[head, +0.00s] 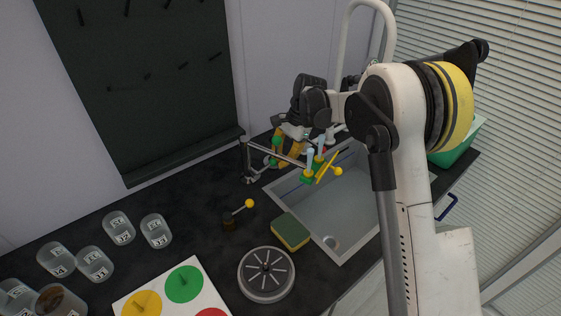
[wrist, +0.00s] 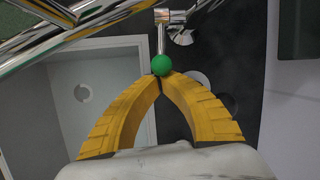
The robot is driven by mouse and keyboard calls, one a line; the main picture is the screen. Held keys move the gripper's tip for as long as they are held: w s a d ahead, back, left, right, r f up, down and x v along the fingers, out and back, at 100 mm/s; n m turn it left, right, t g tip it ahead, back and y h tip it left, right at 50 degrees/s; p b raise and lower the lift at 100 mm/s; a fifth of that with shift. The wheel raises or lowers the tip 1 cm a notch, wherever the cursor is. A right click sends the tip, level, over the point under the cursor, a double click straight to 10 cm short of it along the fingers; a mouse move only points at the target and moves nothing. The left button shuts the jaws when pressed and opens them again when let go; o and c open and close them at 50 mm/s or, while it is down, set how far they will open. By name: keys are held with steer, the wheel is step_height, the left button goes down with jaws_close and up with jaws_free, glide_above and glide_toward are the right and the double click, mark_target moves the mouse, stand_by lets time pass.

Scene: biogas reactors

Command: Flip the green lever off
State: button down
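The green lever shows in the wrist view as a green ball (wrist: 161,64) on a thin metal stem that runs up to a metal fitting (wrist: 170,17). In the head view a green ball (head: 276,141) shows at the back of the counter, beside the metal pipe. My gripper (wrist: 160,82) has its two yellow fingers brought together, with the tips meeting right at the near side of the ball. I see nothing held between them, and cannot tell whether they touch the ball. In the head view my gripper (head: 283,155) is partly hidden by the pipe.
A grey sink (head: 350,205) lies right of the pipe. Blue, green and yellow parts (head: 318,167) stand near its back-left edge. A yellow-knobbed lever (head: 249,203), a sponge (head: 290,232) and a round grey lid (head: 266,275) are on the dark counter. Several jars (head: 118,228) stand left.

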mark_target(271, 160)
steer(key=shift+a+r+h+p, duration=0.1)
steer(key=shift+r+h+p, duration=0.25)
steer(key=shift+h+p, duration=0.05)
steer(key=shift+s+a+r+t+h+p, duration=0.15)
steer(key=shift+r+t+h+p, duration=0.35)
steer(key=shift+r+t+p, duration=0.1)
steer(key=shift+r, duration=0.25)
steer(key=shift+s+a+r+p, duration=0.15)
steer(key=shift+a+r+p, duration=0.05)
steer(key=shift+r+p, duration=0.25)
steer(key=shift+s+a+r+p, duration=0.1)
steer(key=shift+a+r+p, duration=0.05)
steer(key=shift+r+p, duration=0.3)
steer(key=shift+s+a+r+p, duration=0.4)
steer(key=shift+a+r+p, duration=0.15)
steer(key=shift+a+p, duration=0.05)
step_height(271, 160, up, 12)
steer(key=d, duration=0.1)
steer(key=shift+s+d, duration=0.25)
steer(key=shift+d, duration=0.15)
